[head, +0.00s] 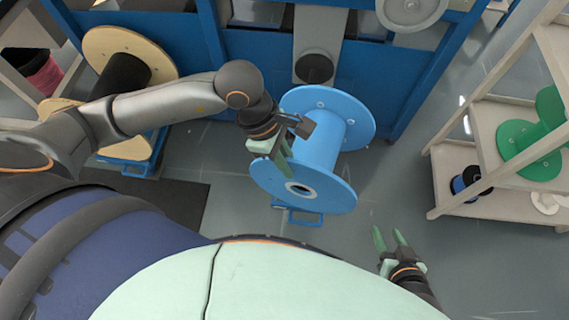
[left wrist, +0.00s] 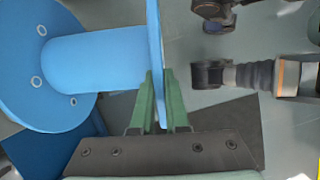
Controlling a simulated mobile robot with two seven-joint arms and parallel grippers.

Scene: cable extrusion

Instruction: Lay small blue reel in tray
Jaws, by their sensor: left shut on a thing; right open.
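The small blue reel (head: 328,133) is in the middle of the head view, tilted, with two round flanges and a bare core. My left gripper (head: 281,158) is shut on the rim of its near flange. In the left wrist view the green fingers (left wrist: 158,97) stand on both sides of the thin blue flange (left wrist: 154,45). A blue tray-like frame (head: 300,217) shows just below the reel, mostly hidden by it; I cannot tell whether they touch. My right gripper (head: 391,238) is open and empty, right of and below the reel.
A blue machine frame (head: 270,55) stands behind the reel. A wooden reel with black cable (head: 125,70) is at the left above a blue base (head: 150,165). A shelf (head: 450,190) with green and dark blue spools is at the right. Grey floor (head: 480,265) is clear near my right gripper.

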